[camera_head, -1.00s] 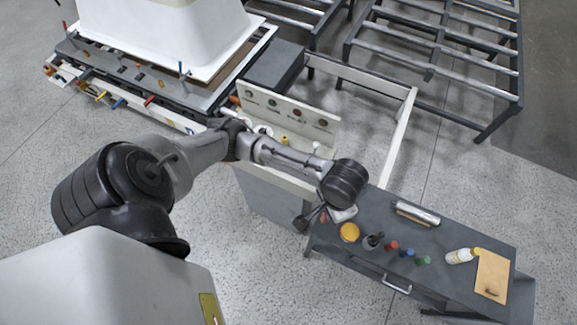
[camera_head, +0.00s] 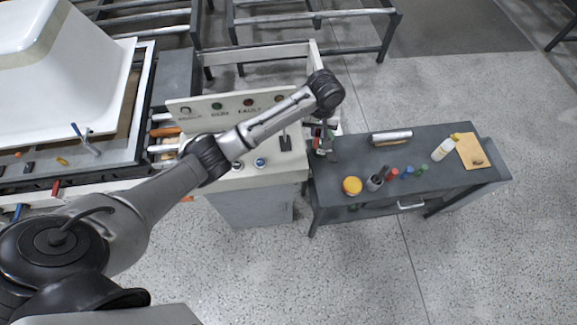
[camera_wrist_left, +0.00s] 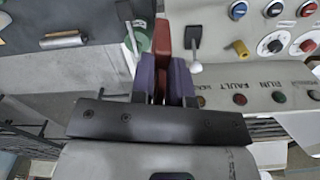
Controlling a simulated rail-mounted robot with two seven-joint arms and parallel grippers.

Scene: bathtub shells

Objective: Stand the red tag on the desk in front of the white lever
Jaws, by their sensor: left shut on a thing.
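My left gripper (camera_head: 322,146) is above the right end of the pale control desk (camera_head: 262,172), near the dark side table. In the left wrist view its purple fingers (camera_wrist_left: 163,76) are shut on the red tag (camera_wrist_left: 162,42), which sticks out past the fingertips. A white lever with a ball knob (camera_wrist_left: 195,67) and black plate stands on the desk just right of the tag in that view. Another black plate with a white stem (camera_wrist_left: 130,30) shows to the left, partly beside a green thing (camera_wrist_left: 143,42). I cannot tell whether the tag touches the desk. My right gripper is not in view.
The desk has an upright labelled panel (camera_head: 205,112) and several knobs, including a yellow one (camera_wrist_left: 240,48). The dark table (camera_head: 430,178) to the right holds a yellow-lidded jar (camera_head: 352,186), small bottles and a metal roll (camera_head: 391,136). A white tub (camera_head: 60,60) stands left.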

